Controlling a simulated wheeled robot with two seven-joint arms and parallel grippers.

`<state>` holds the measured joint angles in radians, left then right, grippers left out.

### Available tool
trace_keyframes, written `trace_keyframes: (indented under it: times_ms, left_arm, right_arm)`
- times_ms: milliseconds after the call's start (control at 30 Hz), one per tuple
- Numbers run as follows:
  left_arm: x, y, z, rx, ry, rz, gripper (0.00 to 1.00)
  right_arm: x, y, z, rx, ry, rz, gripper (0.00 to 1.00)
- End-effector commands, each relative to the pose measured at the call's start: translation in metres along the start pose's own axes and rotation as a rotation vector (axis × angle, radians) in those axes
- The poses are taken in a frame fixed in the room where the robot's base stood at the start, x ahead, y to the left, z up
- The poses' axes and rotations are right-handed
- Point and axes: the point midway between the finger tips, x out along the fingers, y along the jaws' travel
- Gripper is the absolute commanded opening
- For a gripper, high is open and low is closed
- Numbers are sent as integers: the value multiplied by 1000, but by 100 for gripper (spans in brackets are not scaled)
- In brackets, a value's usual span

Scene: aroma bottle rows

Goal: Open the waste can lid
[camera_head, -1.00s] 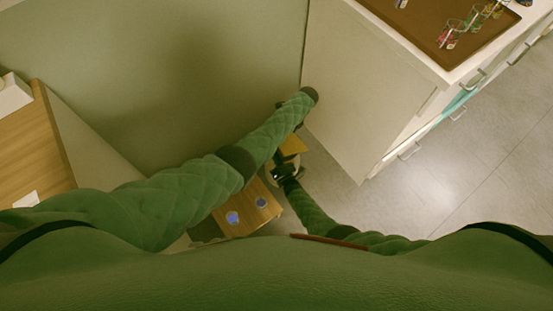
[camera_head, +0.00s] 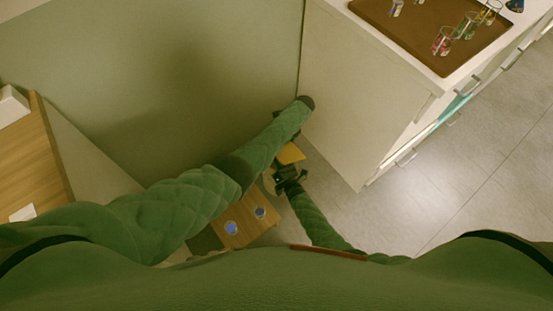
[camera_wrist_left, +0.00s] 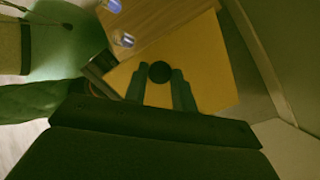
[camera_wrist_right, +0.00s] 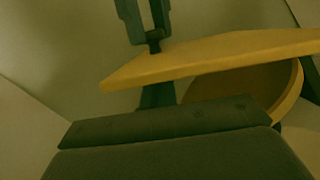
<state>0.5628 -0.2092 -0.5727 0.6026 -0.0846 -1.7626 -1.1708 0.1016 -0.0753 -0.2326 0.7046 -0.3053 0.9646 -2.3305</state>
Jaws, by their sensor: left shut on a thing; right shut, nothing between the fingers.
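The waste can lid (camera_wrist_left: 195,62) is a yellow wooden plate with a dark round knob (camera_wrist_left: 159,72). My left gripper (camera_wrist_left: 160,78) is shut on the knob. In the right wrist view the lid (camera_wrist_right: 205,58) is raised and tilted over the round wooden waste can (camera_wrist_right: 290,95), leaving a gap that shows its dark inside. My right gripper (camera_wrist_right: 156,92) is shut and empty, just under the lid beside the can; the lid hides its tips. In the head view the lid (camera_head: 291,153) shows beyond my right gripper; my left arm hides the left gripper.
A small wooden stand (camera_head: 243,222) with blue-topped items is beside the can. A white cabinet (camera_head: 350,110) with a brown tray (camera_head: 425,45) of glassware is to the right. A wooden table (camera_head: 35,150) is at left. Grey floor (camera_head: 470,190) is free at right.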

Motion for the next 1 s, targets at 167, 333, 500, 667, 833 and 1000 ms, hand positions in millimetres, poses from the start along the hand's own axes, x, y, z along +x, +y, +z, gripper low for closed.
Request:
trace_keyframes:
  times_ms: [167, 333, 500, 667, 833, 1000]
  left_arm:
    - [0, 0, -1, 1, 2, -2, 0]
    - [0, 0, -1, 1, 2, -2, 0]
    - [3, 0, 0, 0, 0, 1, 0]
    - [6, 1, 1, 0, -1, 4, 35]
    - [5, 1, 0, 0, -2, 6, 48]
    - [5, 2, 0, 0, -2, 7, 48]
  right_arm:
    - [1, 0, 4, 14, -1, -3, 0]
    - [3, 0, 15, 51, -3, -12, 0]
    - [5, -1, 19, 57, -5, -14, 0]
    - [6, -1, 20, 56, -7, -13, 0]
    - [6, -2, 20, 56, -7, -13, 0]
    - [7, -1, 21, 56, -7, -14, 0]
